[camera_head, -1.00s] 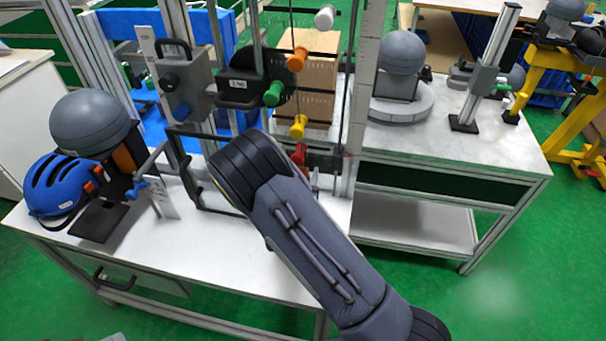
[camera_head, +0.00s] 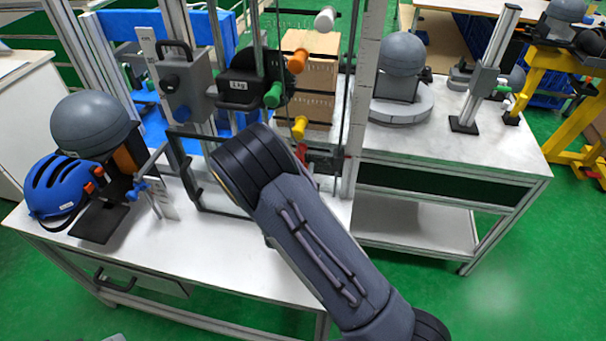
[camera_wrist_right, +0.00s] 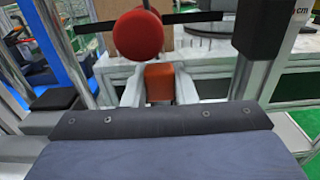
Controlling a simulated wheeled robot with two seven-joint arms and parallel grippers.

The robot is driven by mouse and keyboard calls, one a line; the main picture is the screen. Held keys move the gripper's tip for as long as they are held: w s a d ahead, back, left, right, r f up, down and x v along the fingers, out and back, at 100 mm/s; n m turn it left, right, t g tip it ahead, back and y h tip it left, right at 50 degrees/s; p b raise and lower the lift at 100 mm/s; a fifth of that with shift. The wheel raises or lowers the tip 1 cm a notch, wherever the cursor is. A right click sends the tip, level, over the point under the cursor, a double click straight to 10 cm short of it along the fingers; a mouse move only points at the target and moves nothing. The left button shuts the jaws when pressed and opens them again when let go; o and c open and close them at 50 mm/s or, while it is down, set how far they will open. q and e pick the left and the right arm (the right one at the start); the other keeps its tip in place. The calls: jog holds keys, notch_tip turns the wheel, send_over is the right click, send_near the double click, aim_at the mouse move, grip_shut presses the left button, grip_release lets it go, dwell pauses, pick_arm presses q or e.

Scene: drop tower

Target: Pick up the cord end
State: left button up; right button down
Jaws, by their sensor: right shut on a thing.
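In the right wrist view, an orange-red block (camera_wrist_right: 160,82), which looks like the cord end, sits between the two fingers of my right gripper (camera_wrist_right: 160,90). The gripper is shut on it. A round red knob (camera_wrist_right: 139,34) is just above and in front of it. In the head view, my right forearm covers most of the gripper and the block; a bit of red (camera_head: 301,152) shows just past the forearm, below the yellow peg (camera_head: 299,127). I cannot follow the cord itself clearly. My left gripper is not in view.
The tower's metal posts (camera_head: 362,90) stand close around the right gripper. A 1 kg weight block (camera_head: 240,88) and orange (camera_head: 297,61) and green (camera_head: 273,94) pegs are above. A blue helmet (camera_head: 55,185) lies at left. The table front (camera_head: 230,255) is clear.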

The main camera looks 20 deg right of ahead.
jog(key=shift+r, duration=0.9)
jog(key=r+p+v, duration=0.1)
jog(key=r+v, duration=0.1)
jog(key=v, duration=1.6)
jog(key=shift+r, duration=0.4)
jog(key=v, duration=0.7)
jog(key=shift+s+a, duration=0.15)
jog(key=shift+s, duration=0.05)
jog(key=shift+s+a+f, duration=0.1)
